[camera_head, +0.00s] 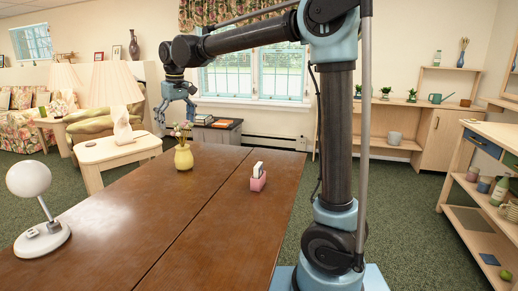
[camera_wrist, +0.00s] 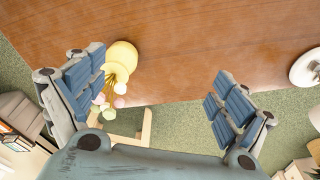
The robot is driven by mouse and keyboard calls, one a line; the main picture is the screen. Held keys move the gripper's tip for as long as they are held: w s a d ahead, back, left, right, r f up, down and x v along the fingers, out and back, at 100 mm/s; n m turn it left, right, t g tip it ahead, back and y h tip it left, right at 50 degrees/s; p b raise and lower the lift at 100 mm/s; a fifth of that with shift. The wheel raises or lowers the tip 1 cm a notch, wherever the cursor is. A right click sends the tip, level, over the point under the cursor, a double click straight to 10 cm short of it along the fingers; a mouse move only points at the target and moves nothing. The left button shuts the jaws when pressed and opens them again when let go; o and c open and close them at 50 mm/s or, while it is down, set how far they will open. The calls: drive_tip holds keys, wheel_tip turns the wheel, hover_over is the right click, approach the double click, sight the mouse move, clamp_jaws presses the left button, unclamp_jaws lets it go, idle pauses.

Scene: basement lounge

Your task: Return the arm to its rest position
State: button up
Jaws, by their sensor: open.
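My arm stands at the right of the wooden table (camera_head: 150,220) in the head view and reaches out to the left over its far end. My gripper (camera_head: 175,112) hangs there, pointing down, above the level of the tabletop. In the wrist view my gripper (camera_wrist: 155,105) has its two blue-padded fingers wide apart with nothing between them that it holds. A yellow vase with flowers (camera_head: 184,157) stands on the table to the right of and below the gripper. In the wrist view the vase (camera_wrist: 122,56) shows beside the left finger; I cannot tell whether they touch.
A pink holder with white cards (camera_head: 258,180) and a white globe lamp (camera_head: 30,182) stand on the table. A side table with a lamp (camera_head: 118,150) is at the left. A shelf unit (camera_head: 490,215) stands at the right. Green carpet (camera_head: 400,210) lies open between.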

drive_tip(key=s+d+f+m, duration=0.2)
drive_tip(key=d+f, duration=0.1)
drive_tip(key=d, duration=1.3)
drive_tip(key=s+d+f+m, duration=0.2)
drive_tip(key=d+f+m, duration=0.1)
drive_tip(key=d, duration=1.3)
drive_tip(key=s+d+f+m+t+h, duration=0.1)
drive_tip(key=s+d+f+m, duration=0.3)
drive_tip(key=s+d+f, duration=1.4)
drive_tip(key=shift+f+m, duration=0.3)
drive_tip(key=shift+w+f, duration=0.2)
drive_tip(key=shift+w, duration=0.3)
